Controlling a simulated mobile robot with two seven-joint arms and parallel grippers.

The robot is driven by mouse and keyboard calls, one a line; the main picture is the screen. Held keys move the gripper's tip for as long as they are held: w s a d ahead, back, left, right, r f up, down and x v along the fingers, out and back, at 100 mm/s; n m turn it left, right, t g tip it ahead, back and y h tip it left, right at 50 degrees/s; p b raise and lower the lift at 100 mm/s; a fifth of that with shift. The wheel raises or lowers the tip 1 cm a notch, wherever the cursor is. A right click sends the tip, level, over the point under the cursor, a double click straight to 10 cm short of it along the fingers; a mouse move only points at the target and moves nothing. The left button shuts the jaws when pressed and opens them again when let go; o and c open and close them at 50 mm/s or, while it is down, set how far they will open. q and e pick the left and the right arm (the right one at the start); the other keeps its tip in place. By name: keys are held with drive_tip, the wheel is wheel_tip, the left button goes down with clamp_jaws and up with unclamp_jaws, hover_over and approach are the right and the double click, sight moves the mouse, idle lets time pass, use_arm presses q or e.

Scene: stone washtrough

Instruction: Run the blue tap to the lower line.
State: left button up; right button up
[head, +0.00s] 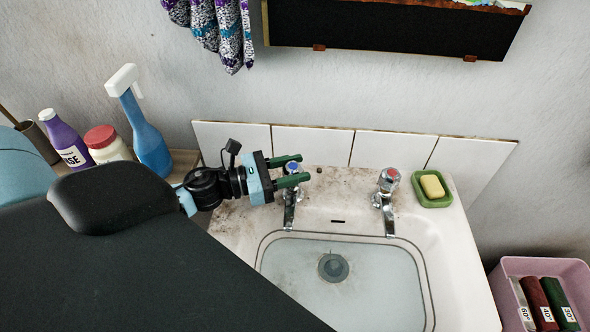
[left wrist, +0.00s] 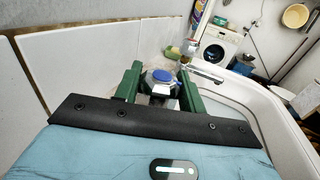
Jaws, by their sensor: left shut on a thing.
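The blue tap (head: 292,167) stands at the back left of the white stone trough (head: 465,285). Its blue cap also shows in the left wrist view (left wrist: 163,75). My left gripper (head: 295,170) is shut on the blue tap's head, with one green finger on each side. The tap's spout (head: 289,218) points forward over the basin. A dark line (head: 410,245) runs around the basin wall. Pale, water-like grey fills the basin inside it, around the dark drain (head: 333,267). My right gripper is not in view.
A red-capped tap (head: 388,180) stands to the right, then a green dish (head: 447,196) with yellow soap (head: 432,186). A blue spray bottle (head: 150,140), a red-lidded jar (head: 106,146) and a purple bottle (head: 66,140) stand left. A pink crate (head: 509,305) is at lower right.

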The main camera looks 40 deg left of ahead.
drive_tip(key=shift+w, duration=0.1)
use_arm(q)
drive_tip(key=o, duration=0.6)
drive_tip(key=shift+c, duration=0.2)
drive_tip(key=o, duration=0.4)
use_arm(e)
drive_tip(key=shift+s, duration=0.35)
use_arm(q)
drive_tip(key=shift+s+a, duration=0.1)
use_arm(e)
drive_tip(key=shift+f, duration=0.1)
use_arm(q)
drive_tip(key=shift+s+a+f, duration=0.1)
drive_tip(key=shift+s+a, duration=0.1)
drive_tip(key=shift+s, duration=0.05)
drive_tip(key=b+v, duration=0.1)
drive_tip(key=v, duration=0.4)
drive_tip(key=shift+s+a, duration=0.15)
drive_tip(key=shift+v, duration=0.75)
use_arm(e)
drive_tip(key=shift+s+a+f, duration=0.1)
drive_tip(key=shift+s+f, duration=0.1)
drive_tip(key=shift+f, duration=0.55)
